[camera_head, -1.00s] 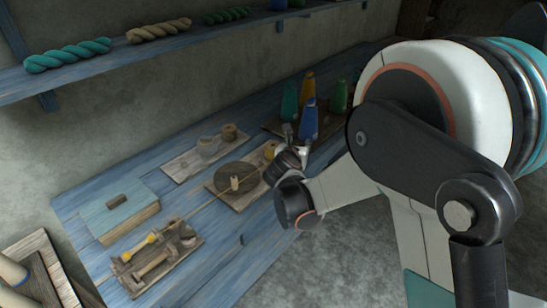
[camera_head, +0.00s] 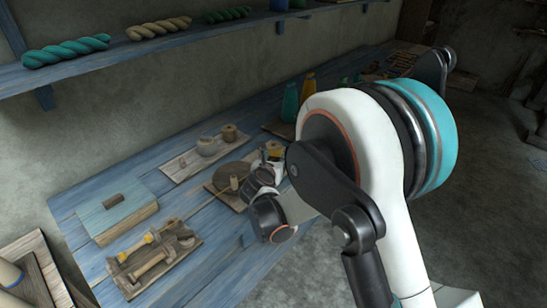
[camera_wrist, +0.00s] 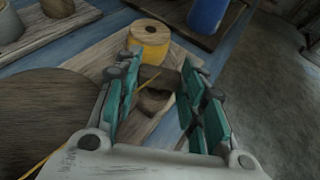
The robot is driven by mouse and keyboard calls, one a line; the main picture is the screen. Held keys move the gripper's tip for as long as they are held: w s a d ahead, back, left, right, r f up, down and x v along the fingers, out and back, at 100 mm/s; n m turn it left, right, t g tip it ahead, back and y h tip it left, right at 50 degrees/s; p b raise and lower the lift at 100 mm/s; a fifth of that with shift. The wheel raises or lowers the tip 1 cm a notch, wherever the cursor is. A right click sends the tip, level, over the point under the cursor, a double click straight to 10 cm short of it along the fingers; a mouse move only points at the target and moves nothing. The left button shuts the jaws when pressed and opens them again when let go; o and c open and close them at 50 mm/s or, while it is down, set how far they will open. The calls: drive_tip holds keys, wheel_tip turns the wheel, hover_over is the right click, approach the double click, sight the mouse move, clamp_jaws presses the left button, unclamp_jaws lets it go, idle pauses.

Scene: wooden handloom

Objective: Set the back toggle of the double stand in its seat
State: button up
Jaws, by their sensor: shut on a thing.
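My gripper (camera_wrist: 158,72) has teal pads closed from both sides on a short dark wooden bar (camera_wrist: 159,76), probably a toggle. The bar lies crosswise between the pads, with a dark patch on the board below it. In the head view my gripper (camera_head: 271,158) is over the right end of the board with the round disc; the arm hides much of it. A wooden board (camera_head: 193,243) at the front left carries yellow and brown pieces. I cannot tell for sure which piece is the double stand, nor make out the toggle's seat.
A yellow spool (camera_wrist: 150,33) stands just beyond my fingers, with a blue object (camera_wrist: 207,14) further back. A dark round disc (camera_head: 230,176) lies left of my gripper. A blue-topped box (camera_head: 117,217) and a spool board (camera_head: 184,167) stand on the blue table. A thin yellow stick slants beside the gripper.

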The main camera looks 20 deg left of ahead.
drive_tip(key=shift+f, duration=0.45)
drive_tip(key=o, duration=0.8)
drive_tip(key=shift+a, duration=0.1)
drive_tip(key=v, duration=1.2)
